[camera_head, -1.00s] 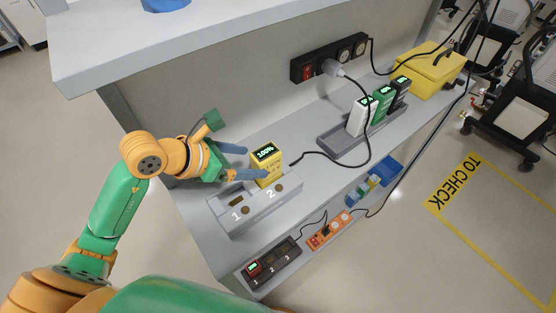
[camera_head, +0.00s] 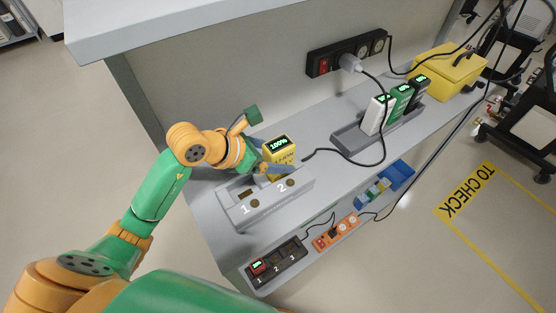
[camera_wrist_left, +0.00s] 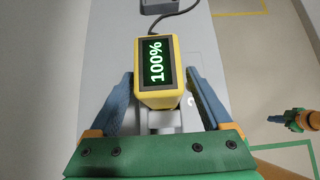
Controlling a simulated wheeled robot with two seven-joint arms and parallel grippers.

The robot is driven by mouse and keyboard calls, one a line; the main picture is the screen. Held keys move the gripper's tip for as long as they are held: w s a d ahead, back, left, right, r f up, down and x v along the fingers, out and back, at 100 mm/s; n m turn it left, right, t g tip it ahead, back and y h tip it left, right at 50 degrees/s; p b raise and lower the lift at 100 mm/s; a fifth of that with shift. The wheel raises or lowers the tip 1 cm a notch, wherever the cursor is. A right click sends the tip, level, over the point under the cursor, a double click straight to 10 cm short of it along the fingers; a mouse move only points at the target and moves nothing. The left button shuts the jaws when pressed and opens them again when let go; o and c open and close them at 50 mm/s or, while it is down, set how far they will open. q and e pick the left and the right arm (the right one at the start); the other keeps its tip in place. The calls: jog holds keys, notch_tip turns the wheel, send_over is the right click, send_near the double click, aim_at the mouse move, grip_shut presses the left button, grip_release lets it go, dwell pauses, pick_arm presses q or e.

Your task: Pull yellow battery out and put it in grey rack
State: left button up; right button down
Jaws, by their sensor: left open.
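The yellow battery (camera_head: 279,152), its display reading 100%, stands upright at slot 2 of the grey charger (camera_head: 262,203) on the bench. Slot 1 of the charger is empty. My left gripper (camera_head: 268,158) is open, with its blue fingers at either side of the battery. In the left wrist view the battery (camera_wrist_left: 155,72) lies ahead of and between the fingertips (camera_wrist_left: 162,80), with gaps on both sides. The grey rack (camera_head: 378,131) stands farther right on the bench and holds a white, a green and a black battery.
A power strip (camera_head: 346,54) is on the back wall, and a black cable loops over the bench between charger and rack. A yellow box (camera_head: 445,70) stands at the right end. A lower shelf holds a small black charger (camera_head: 275,262), an orange strip (camera_head: 335,231) and a blue bin (camera_head: 398,174).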

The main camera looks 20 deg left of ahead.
aim_at(281, 143)
pick_arm(q)
grip_shut()
jog(key=shift+r, duration=0.1)
jog(key=shift+r+p, duration=2.05)
jog(key=shift+r, duration=0.45)
